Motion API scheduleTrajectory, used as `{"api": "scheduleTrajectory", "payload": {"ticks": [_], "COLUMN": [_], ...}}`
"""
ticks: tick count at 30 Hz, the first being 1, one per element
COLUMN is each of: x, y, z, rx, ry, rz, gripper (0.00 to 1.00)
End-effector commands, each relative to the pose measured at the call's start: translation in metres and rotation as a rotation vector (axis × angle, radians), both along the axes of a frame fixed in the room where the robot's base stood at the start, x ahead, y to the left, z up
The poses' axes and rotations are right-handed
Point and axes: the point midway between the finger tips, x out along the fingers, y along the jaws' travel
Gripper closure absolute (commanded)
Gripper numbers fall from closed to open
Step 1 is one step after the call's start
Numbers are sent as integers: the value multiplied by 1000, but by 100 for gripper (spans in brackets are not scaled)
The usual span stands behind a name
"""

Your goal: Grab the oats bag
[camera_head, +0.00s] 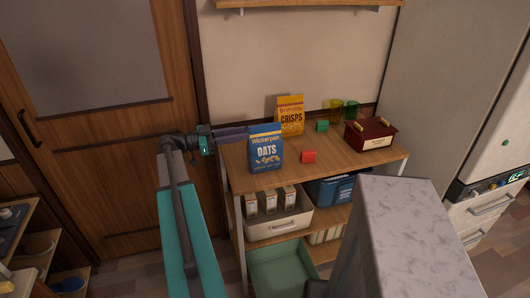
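The blue oats bag (266,148), with white "OATS" lettering, stands upright at the front left of the wooden shelf's top. My gripper (246,134) is at the left of the bag, its purple fingers pointing right towards the bag's upper left edge. The fingertips meet the bag's outline in this view. I cannot tell whether they touch it, pass behind it or are apart from it. The gap between the fingers is not clear.
A yellow crisps bag (290,115) stands behind the oats bag. A wooden door (110,140) is at the left.

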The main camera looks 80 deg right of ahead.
Motion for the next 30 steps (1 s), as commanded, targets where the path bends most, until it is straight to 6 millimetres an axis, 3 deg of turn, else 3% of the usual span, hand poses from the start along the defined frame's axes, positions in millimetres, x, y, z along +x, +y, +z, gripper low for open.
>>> {"api": "scheduleTrajectory", "payload": {"ticks": [10, 24, 30], "x": [-39, -43, -54], "y": [-18, -20, -24], "z": [1, 1, 2], "rx": [-1, -1, 1], "ry": [0, 0, 0], "rz": [-1, 0, -2], "gripper": [73, 73, 73]}}
